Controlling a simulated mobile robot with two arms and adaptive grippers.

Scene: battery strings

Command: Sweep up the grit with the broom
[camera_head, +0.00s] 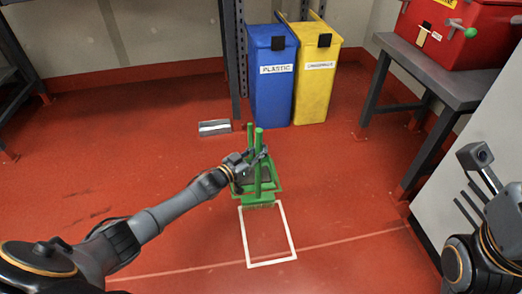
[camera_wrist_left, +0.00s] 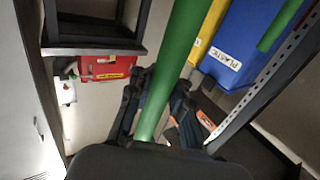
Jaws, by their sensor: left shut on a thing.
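A green broom stands upright with its bristles down at the back edge of a white outlined square (camera_head: 245,238) on the floor. My left gripper (camera_head: 257,160) is shut around the upper part of its green handle (camera_head: 259,140). In the left wrist view the handle (camera_wrist_left: 172,70) runs between the fingers of the left gripper (camera_wrist_left: 157,108). A green dustpan (camera_head: 239,187) with a second upright handle stands just behind the broom and is partly hidden. I cannot make out grit clearly; faint dark marks (camera_head: 98,212) show on the floor at left.
A blue bin (camera_head: 270,90) and a yellow bin (camera_head: 314,85) stand at the back wall. A grey table (camera_head: 440,80) with a red box (camera_head: 470,35) and a white cabinet (camera_head: 455,150) bound the right. The left floor is open.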

